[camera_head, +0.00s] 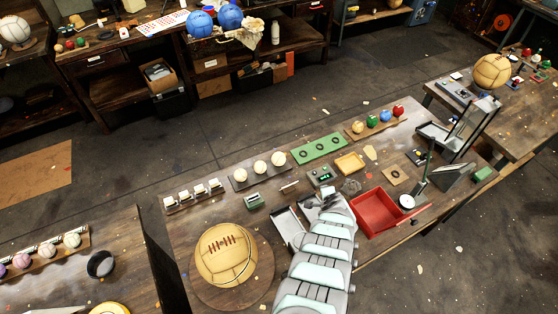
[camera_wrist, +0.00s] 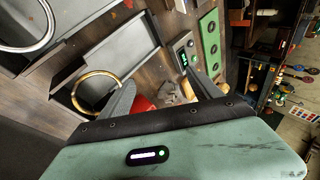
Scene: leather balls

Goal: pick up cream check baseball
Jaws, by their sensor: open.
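Three cream balls sit in a row on a dark rack (camera_head: 262,179) left of the table's middle: a left one (camera_head: 240,175), a middle one (camera_head: 260,167) and a right one (camera_head: 278,158). They are too small to show which one has a check pattern. My gripper (camera_wrist: 165,90) is open, with nothing visible between its fingers. In the head view my arm reaches over the table from the front and hides most of the gripper. The gripper is to the right of and nearer than the cream balls. No cream ball shows in the wrist view.
A large tan laced ball (camera_head: 226,254) stands left of my arm. A red tray (camera_head: 376,212) lies to the right. A green tray with rings (camera_head: 319,149) and a rack of coloured balls (camera_head: 377,124) are behind. A metal tray (camera_wrist: 118,38) and brass ring (camera_wrist: 78,98) are near my fingers.

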